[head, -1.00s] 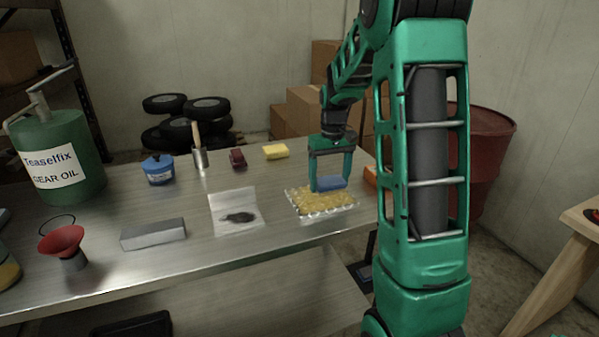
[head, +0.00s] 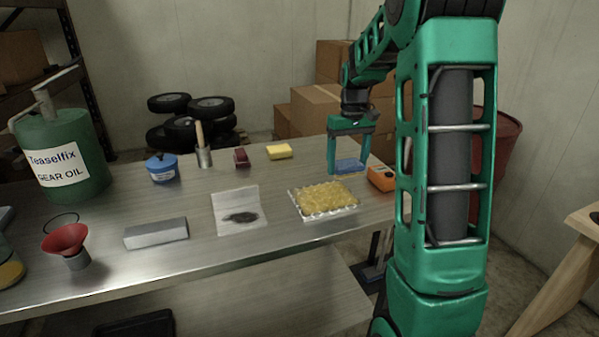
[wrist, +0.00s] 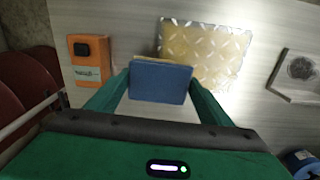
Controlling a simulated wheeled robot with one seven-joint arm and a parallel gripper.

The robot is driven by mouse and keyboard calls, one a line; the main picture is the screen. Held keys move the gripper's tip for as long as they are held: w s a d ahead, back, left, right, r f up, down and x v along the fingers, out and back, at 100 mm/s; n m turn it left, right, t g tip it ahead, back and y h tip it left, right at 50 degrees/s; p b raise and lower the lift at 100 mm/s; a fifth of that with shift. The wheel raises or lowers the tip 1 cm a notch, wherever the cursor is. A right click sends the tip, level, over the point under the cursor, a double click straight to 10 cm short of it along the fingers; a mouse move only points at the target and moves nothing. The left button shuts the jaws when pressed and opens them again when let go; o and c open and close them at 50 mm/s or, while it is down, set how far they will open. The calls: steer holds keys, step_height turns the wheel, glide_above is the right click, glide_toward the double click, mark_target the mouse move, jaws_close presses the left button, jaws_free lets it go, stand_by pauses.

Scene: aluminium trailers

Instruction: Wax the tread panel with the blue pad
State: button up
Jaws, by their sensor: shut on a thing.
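The tread panel (head: 324,199) lies flat on the metal bench, with a raised tread pattern and a yellowish coat over most of its face. Its silvery edge shows along the front. In the wrist view the panel (wrist: 208,55) is also yellowish, with a bright glare patch. My gripper (head: 349,165) is shut on the blue pad (head: 348,167), just beyond the panel's back right corner. The pad's underside has a yellowish edge. In the wrist view the pad (wrist: 160,83) sits between the fingers and overlaps the panel's near corner in the picture.
An orange device (head: 381,178) lies close right of the pad. A white sheet with a dark smear (head: 238,212) lies left of the panel.

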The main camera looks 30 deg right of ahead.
steer(key=shift+r, duration=1.4)
steer(key=shift+s, duration=0.1)
